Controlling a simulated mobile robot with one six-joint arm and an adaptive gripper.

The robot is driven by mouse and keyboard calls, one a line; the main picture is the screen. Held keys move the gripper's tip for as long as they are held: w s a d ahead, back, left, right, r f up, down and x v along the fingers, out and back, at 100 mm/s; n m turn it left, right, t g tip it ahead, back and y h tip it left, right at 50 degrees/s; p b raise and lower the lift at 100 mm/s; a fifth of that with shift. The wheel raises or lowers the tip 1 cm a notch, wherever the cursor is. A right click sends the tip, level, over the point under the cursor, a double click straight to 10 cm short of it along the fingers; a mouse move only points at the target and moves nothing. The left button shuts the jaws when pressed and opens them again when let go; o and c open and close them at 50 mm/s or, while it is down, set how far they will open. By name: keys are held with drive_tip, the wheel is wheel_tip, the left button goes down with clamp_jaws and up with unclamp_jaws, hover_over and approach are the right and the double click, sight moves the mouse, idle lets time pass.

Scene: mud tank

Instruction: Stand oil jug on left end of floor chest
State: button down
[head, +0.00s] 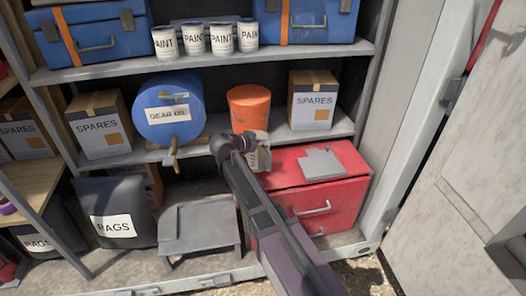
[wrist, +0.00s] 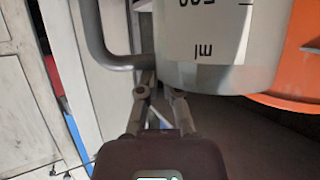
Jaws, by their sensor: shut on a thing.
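The oil jug (wrist: 205,45) is pale with a grey base and "ml" markings, and fills the upper middle of the wrist view. Its grey handle (wrist: 95,35) is at the left. My gripper (wrist: 158,82) is shut on the jug, with its fingertips at the lower handle; the exact contact is partly hidden. In the head view my gripper (head: 236,143) hides most of the jug (head: 263,157), which shows by the left end of the red floor chest (head: 330,203). I cannot tell whether the jug touches the chest or shelf.
A grey flat piece (head: 322,164) lies on the chest's top. The orange bucket (head: 249,106) stands on the shelf behind the jug, beside a blue gear oil drum (head: 169,108) with a tap and a spares box (head: 312,100). A grey step stool (head: 200,228) stands left of the chest.

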drive_tip(key=shift+f+b, duration=1.3)
drive_tip(key=shift+f, duration=0.45)
drive_tip(key=c, duration=0.8)
unclamp_jaws()
drive_tip(key=shift+s, duration=0.1)
drive_tip(key=shift+r, duration=0.25)
drive_tip(key=shift+s+a+r, duration=0.1)
drive_tip(key=shift+s+a, duration=0.1)
drive_tip(key=p, duration=0.5)
approach(263, 150)
drive_tip(key=shift+v, duration=0.95)
